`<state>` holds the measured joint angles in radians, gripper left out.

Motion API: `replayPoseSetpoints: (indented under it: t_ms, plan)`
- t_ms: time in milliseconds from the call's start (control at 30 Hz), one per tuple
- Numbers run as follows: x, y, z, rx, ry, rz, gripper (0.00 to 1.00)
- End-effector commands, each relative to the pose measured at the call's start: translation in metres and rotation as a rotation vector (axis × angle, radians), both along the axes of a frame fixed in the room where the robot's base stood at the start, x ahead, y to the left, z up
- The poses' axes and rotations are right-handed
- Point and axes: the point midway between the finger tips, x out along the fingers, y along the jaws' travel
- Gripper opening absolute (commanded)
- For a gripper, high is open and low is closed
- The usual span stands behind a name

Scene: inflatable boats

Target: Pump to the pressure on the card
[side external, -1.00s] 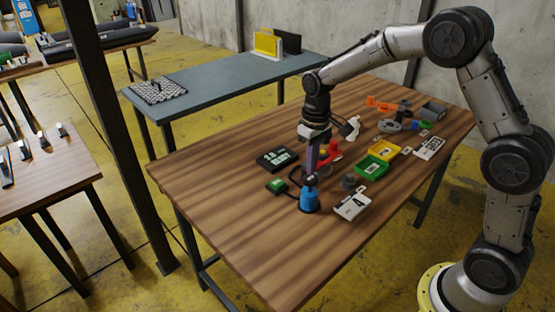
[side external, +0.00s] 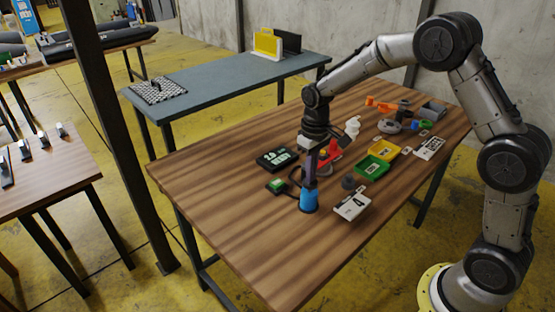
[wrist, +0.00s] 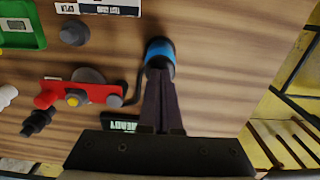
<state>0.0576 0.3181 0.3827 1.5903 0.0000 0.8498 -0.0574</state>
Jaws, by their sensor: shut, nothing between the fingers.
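A blue cylinder (side external: 309,201), likely the pump, stands on the wooden table; it also shows in the wrist view (wrist: 160,50). A dark hose curves from beside it. My gripper (side external: 311,183) points down with its fingers shut and empty, right over the cylinder's top; in the wrist view its fingertips (wrist: 159,72) overlap the cylinder's near edge. I cannot tell whether they touch.
A red fixture with a yellow button (wrist: 74,98) stands close beside my gripper. The table's front left is clear.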

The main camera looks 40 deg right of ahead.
Motion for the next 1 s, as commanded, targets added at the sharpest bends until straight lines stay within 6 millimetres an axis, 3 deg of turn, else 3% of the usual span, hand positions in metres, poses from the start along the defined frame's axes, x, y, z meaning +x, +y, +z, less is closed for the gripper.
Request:
replayPoseSetpoints:
  t_ms: [400, 1000]
  plan:
    - [0.000, 0.000, -0.012, 0.000, 0.002, 0.000, 0.00]
    - [0.000, 0.000, 0.028, 0.000, 0.001, 0.000, 0.00]
